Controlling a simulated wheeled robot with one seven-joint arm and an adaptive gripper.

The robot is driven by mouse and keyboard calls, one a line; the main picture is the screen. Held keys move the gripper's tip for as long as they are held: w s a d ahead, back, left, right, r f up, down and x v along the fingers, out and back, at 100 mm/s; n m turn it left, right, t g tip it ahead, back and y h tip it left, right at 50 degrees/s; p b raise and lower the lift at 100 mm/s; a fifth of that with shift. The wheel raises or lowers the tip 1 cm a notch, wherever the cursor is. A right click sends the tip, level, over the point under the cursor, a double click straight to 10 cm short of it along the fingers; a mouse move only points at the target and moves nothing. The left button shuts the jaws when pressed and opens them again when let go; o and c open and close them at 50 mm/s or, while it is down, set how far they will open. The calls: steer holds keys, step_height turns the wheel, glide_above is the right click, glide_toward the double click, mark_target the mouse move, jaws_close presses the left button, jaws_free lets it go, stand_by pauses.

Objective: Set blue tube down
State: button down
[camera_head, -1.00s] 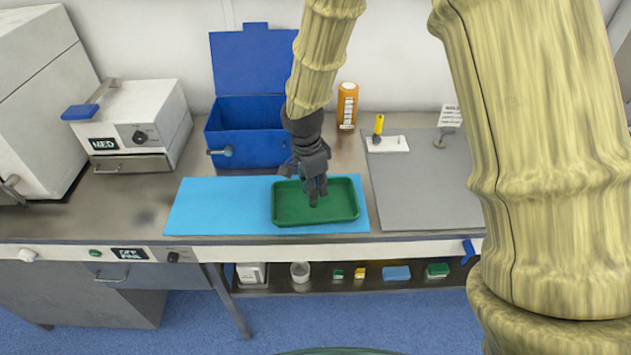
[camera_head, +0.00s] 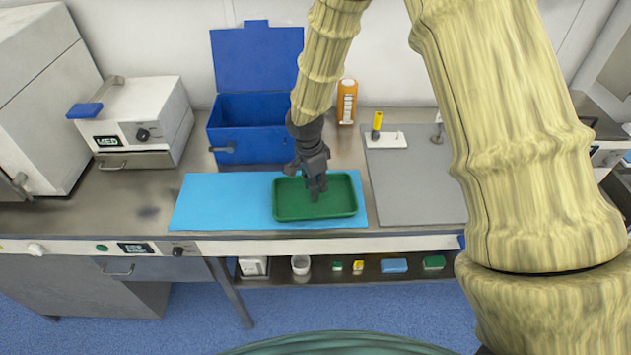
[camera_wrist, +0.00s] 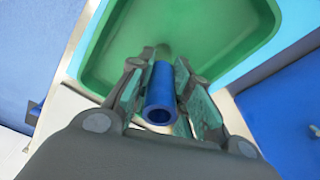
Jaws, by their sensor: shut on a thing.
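The blue tube (camera_wrist: 160,92) is between the two fingers of my gripper (camera_wrist: 168,80) in the wrist view, with its open end toward the camera. My gripper is shut on it. In the head view my gripper (camera_head: 317,194) points down over the green tray (camera_head: 287,213), with its fingertips within the tray's outline. The fingers hide the tube there. The tray also shows in the wrist view (camera_wrist: 215,35), beyond the fingers. I cannot tell whether the tube touches the tray floor.
The tray lies on a light blue mat (camera_head: 215,205). An open blue box (camera_head: 250,150) stands behind it. A grey mat (camera_head: 415,185) is to the right, with a yellow-handled item (camera_head: 377,124) on a white block. An orange bottle (camera_head: 347,102) stands at the back.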

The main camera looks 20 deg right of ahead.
steer(key=shift+f, duration=0.2)
steer(key=c, duration=1.3)
jaws_free()
steer(key=shift+r, duration=0.15)
steer(key=shift+s+a+r+b, duration=0.1)
steer(key=shift+a+r+b, duration=0.3)
steer(key=shift+r, duration=1.6)
steer(key=shift+w+a+r+b, duration=0.1)
steer(key=shift+r+b, duration=0.65)
steer(key=shift+r, duration=1.25)
steer(key=shift+s+a+r+b, duration=0.1)
steer(key=shift+a+r+b, duration=0.3)
steer(key=shift+r, duration=1.6)
steer(key=shift+d, duration=0.15)
